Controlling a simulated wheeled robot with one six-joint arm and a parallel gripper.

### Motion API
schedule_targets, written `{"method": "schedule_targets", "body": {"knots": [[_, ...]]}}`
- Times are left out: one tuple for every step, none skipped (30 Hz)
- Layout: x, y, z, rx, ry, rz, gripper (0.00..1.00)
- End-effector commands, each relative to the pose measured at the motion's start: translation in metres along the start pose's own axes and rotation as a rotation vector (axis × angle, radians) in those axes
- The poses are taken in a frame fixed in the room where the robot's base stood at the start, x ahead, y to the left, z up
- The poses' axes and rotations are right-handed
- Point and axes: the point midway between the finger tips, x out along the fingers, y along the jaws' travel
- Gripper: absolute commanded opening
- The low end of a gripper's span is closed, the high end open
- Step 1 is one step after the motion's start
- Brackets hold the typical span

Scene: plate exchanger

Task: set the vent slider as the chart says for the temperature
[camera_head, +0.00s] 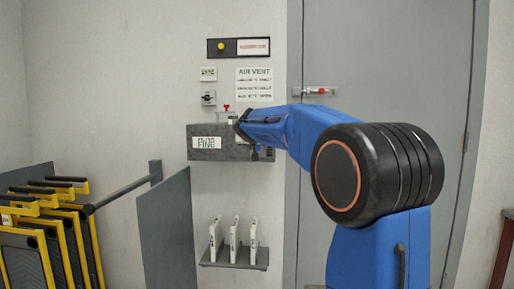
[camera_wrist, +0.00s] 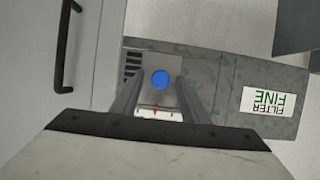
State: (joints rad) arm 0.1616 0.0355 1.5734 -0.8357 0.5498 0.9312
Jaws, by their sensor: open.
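The AIR VENT chart (camera_head: 254,85) hangs on the wall; its lines are too small to read. Below it is a grey box (camera_head: 222,153) with a FILTER FINE label. In the wrist view this box (camera_wrist: 222,72) appears upside down, with a round blue knob (camera_wrist: 160,79), dark slots beside it, and a small red mark over a white strip. I cannot tell which part is the vent slider. My gripper (camera_wrist: 157,92) is open, its fingers either side of the blue knob; contact cannot be told. In the head view my gripper (camera_head: 241,124) is at the box, partly hidden by my arm.
A small red handle (camera_head: 226,107) and a rotary switch (camera_head: 208,98) are nearby. A grey door (camera_head: 380,60) stands right. Below are a shelf (camera_head: 234,260) with white pieces and yellow-framed panels (camera_head: 45,235).

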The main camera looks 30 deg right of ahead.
Motion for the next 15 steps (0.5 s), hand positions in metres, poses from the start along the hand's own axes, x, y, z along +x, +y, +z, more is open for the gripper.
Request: {"method": "schedule_targets", "body": {"knots": [[0.0002, 0.0000, -0.0001, 0.000, 0.000, 0.000, 0.41], [0.0001, 0.0000, -0.0001, 0.000, 0.000, 0.000, 0.41], [0.0001, 0.0000, 0.0000, 0.000, 0.000, 0.000, 0.41], [0.0000, -0.0001, 0.0000, 0.000, 0.000, 0.000, 0.41], [0.0000, -0.0001, 0.0000, 0.000, 0.000, 0.000, 0.41], [0.0000, -0.0001, 0.0000, 0.000, 0.000, 0.000, 0.38], [0.0000, -0.0001, 0.0000, 0.000, 0.000, 0.000, 0.31], [0.0000, -0.0001, 0.0000, 0.000, 0.000, 0.000, 0.24], [-0.0001, -0.0002, 0.0001, 0.000, 0.000, 0.000, 0.15], [-0.0001, -0.0001, 0.0000, 0.000, 0.000, 0.000, 0.07], [-0.0001, -0.0002, 0.0001, 0.000, 0.000, 0.000, 0.00], [-0.0002, -0.0002, 0.0000, 0.000, 0.000, 0.000, 0.00], [-0.0002, -0.0002, 0.0001, 0.000, 0.000, 0.000, 0.00], [-0.0002, -0.0002, 0.0001, 0.000, 0.000, 0.000, 0.00], [-0.0002, 0.0002, 0.0001, 0.000, 0.000, 0.000, 0.00]]}}
